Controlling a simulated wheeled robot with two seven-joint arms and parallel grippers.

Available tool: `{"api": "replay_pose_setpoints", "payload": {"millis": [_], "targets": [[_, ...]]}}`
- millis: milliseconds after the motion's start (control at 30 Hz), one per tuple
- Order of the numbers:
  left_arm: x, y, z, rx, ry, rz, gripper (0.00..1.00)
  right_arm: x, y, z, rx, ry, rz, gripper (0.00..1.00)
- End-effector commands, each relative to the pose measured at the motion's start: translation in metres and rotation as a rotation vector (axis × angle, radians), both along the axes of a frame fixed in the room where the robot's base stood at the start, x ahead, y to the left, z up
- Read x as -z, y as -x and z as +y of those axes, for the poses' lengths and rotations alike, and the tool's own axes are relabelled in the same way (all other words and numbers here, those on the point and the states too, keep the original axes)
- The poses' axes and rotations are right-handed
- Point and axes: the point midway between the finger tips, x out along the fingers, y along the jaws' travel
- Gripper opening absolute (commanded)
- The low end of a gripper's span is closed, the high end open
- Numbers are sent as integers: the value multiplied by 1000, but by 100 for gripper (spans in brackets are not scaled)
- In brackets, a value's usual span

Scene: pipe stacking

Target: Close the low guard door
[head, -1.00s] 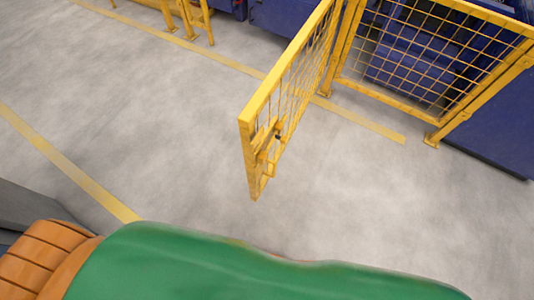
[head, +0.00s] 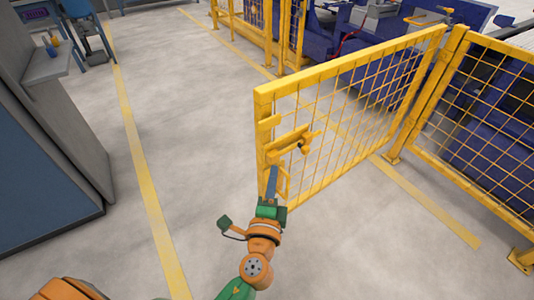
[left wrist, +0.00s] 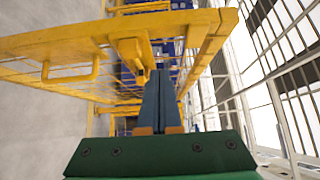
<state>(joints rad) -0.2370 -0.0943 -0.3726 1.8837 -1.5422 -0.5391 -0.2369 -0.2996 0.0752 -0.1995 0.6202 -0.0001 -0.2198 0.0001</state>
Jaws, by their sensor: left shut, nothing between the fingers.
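The low guard door (head: 350,115) is a yellow frame with wire mesh. It stands ajar, its free edge toward me and its hinge side at the post on the right. A latch with a dark knob (head: 303,147) sits near the free edge. My left gripper (head: 272,172) is shut and empty, fingers pointing up at the door's free edge just below the latch. In the left wrist view the shut fingers (left wrist: 160,88) rise in front of the yellow frame (left wrist: 60,40). I cannot tell whether they touch it. My right gripper is out of view.
A fixed yellow mesh fence panel (head: 490,110) stands right of the door. Another yellow fence (head: 290,35) and blue machinery (head: 350,45) are behind. A grey cabinet (head: 60,110) stands at the left. The floor between cabinet and door is clear.

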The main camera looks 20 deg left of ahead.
Motion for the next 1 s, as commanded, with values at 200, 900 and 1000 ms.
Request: {"api": "replay_pose_setpoints", "payload": {"millis": [200, 900, 1000], "targets": [[-1, -48, 9, 1, 0, -1, 0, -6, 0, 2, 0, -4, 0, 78], [1, -78, 45, 1, 3, 3, 0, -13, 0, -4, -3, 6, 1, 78], [1, -78, 47, 2, 3, 3, 0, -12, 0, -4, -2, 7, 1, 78]]}}
